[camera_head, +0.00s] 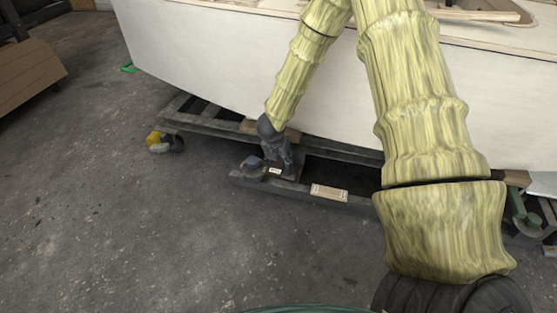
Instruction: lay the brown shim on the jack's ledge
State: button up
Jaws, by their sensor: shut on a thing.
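My gripper (278,158) points down at the low dark frame beside the white hull. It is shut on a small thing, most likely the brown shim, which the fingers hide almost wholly. A small pale label (274,170) shows right at the fingertips; I cannot tell what it is fixed to. A dark, rounded metal part (252,163), perhaps of the jack, sits just left of the fingertips. The jack's ledge cannot be made out clearly behind my gripper.
A tan labelled block (328,192) lies on the front beam (355,200), right of my gripper. A brown wooden piece (248,127) is behind the gripper under the white hull (205,65). A yellow and dark object (158,141) lies left. The floor in front is clear.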

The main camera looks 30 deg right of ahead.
jog(key=o, duration=1)
jog(key=p+v, duration=0.5)
jog(key=v, duration=0.6)
jog(key=s+a+f+n, duration=0.4)
jog(key=s+f+n, duration=0.35)
jog(key=n, duration=0.45)
jog(key=s+a+f+n, duration=0.4)
jog(key=s+f+n, duration=0.35)
jog(key=n, duration=0.55)
jog(key=s+a+f+n+g+y, duration=0.1)
jog(key=s+a+f+n, duration=0.1)
jog(key=s+n, duration=0.5)
jog(key=s+a+f+n+g+y, duration=0.1)
jog(key=s+a+f+n, duration=0.1)
jog(key=s+a+n, duration=0.2)
jog(key=s+a+f+n+y, duration=0.1)
jog(key=s+a+f+n, duration=0.1)
jog(key=s+n, duration=0.7)
jog(key=shift+s+a+f+n+g, duration=0.3)
jog(key=shift+s+a+g, duration=0.1)
jog(key=shift+s+a, duration=0.45)
